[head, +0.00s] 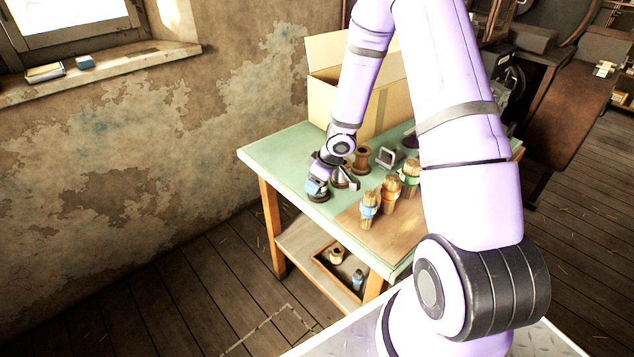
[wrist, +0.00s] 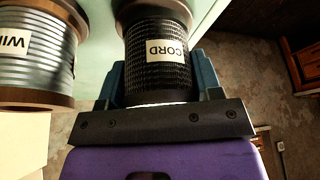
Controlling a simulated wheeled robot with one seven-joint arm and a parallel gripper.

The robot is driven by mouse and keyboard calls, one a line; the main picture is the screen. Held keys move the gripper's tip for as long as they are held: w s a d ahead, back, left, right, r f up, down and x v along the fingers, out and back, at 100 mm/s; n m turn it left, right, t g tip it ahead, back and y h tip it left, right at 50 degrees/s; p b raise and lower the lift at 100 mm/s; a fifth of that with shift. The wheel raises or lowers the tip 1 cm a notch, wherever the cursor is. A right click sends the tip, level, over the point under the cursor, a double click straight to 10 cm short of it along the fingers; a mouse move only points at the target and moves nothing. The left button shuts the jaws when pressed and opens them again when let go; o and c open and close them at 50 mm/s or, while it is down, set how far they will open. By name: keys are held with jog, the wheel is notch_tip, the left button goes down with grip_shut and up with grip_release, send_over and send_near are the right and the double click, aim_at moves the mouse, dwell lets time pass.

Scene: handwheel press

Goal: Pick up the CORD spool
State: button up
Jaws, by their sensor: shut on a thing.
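The CORD spool (wrist: 158,62) is wound with black ribbed cord and carries a white label reading CORD. My gripper (wrist: 158,84) has one blue-grey finger on each side of it and is shut on it. The rest of the spool is mostly hidden by the gripper there.
A spool of grey wire (wrist: 38,62) stands close beside the CORD spool. A cardboard box (head: 320,92) is behind.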

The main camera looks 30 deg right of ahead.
jog(key=shift+r, duration=1.4)
